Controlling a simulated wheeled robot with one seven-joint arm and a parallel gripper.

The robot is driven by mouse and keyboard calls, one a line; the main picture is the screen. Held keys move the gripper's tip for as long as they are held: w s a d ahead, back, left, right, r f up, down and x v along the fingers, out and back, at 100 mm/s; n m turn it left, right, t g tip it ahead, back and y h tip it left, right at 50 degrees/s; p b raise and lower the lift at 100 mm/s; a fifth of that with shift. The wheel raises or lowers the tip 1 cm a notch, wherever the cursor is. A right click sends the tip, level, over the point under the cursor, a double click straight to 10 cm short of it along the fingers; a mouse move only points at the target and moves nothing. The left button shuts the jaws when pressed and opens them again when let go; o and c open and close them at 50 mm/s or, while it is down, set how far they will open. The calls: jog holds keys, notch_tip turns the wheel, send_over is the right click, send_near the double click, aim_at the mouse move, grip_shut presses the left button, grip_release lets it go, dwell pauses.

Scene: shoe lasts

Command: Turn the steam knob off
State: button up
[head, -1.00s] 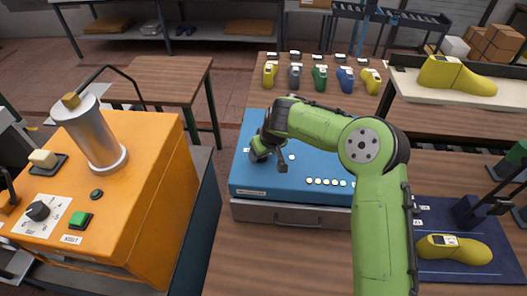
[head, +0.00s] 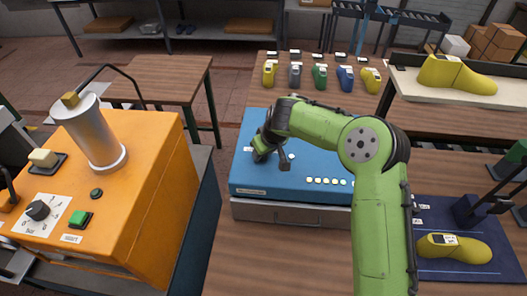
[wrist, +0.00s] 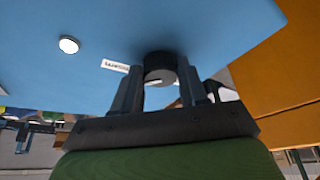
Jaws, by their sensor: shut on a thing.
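I cannot read the label. My gripper (wrist: 161,84) is shut on this knob, one grey finger on each side. In the head view my gripper (head: 258,156) is at the left part of the blue box (head: 246,182), and my wrist hides the knob there. Another black knob (head: 38,211) sits on a white dial plate on the orange machine (head: 150,165), apart from my gripper.
The blue box has a row of pale buttons (head: 326,181) and a drawer (head: 290,213) below. A metal cylinder (head: 97,140) rises from the orange machine. Several coloured lasts (head: 320,76) stand behind. A yellow last (head: 455,249) lies on a dark mat at right.

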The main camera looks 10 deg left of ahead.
jog(key=n+g+y, duration=0.1)
jog(key=n, duration=0.2)
jog(key=shift+w+d+n, duration=0.1)
jog(key=shift+w+n, duration=0.05)
jog(key=shift+n, duration=0.15)
jog(key=n, duration=0.1)
jog(key=n+g, duration=0.1)
jog(key=n, duration=0.2)
jog(key=shift+w+d+n+g+p, duration=0.1)
jog(key=shift+w+n+g+p, duration=0.2)
jog(key=shift+g+p, duration=0.1)
jog(key=n+g+p, duration=0.1)
jog(key=n, duration=0.2)
jog(key=shift+w+r+n+p, duration=0.1)
jog(key=shift+n+p, duration=0.2)
jog(key=shift+p, duration=0.1)
jog(key=shift+w+n+g+p, duration=0.15)
jog(key=shift+n+g+p, duration=0.8)
jog(key=shift+n, duration=1.15)
jog(key=o, duration=1.1)
jog(key=shift+c, duration=0.2)
